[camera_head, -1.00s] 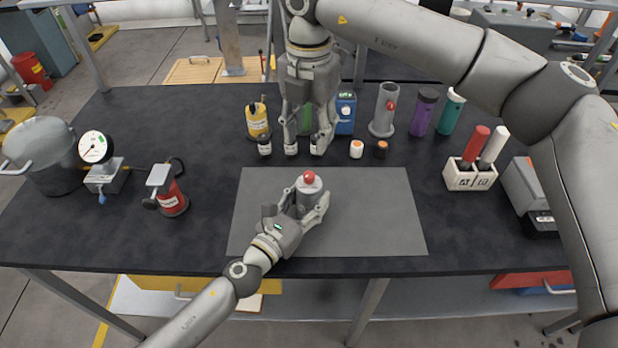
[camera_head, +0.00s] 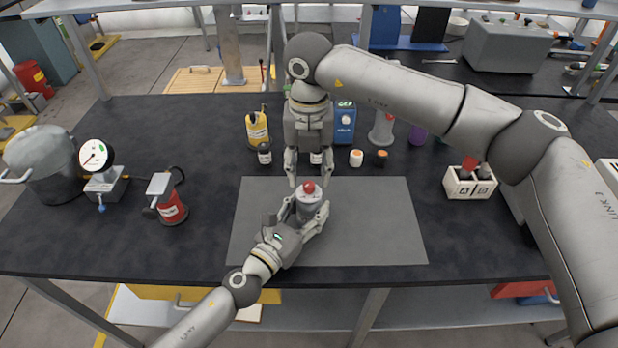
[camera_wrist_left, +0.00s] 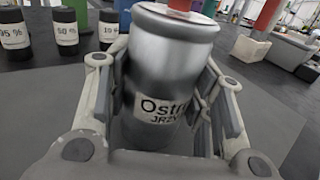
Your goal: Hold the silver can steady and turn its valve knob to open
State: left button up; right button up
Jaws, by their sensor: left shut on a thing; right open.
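The silver can (camera_head: 308,206) stands upright on the grey mat (camera_head: 375,225), with a red valve knob (camera_head: 309,187) on top. My left gripper (camera_head: 309,215) is shut around the can's body from the front. In the left wrist view the can (camera_wrist_left: 168,70) fills the space between the fingers, its label partly readable, and the red knob is cut off at the top edge. My right gripper (camera_head: 309,180) points down just above the can, open, with its fingertips on either side of and close to the knob. I cannot tell whether they touch it.
Small bottles (camera_head: 264,153) and capped jars (camera_head: 356,158) stand behind the mat. A yellow container (camera_head: 257,127) and a blue one (camera_head: 345,122) are farther back. A red canister (camera_head: 172,208) and a gauge (camera_head: 95,155) stand left. A white two-slot holder (camera_head: 470,184) is right. The mat's right half is clear.

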aim_at(309, 184)
jog(key=shift+f, duration=1.65)
grip_shut()
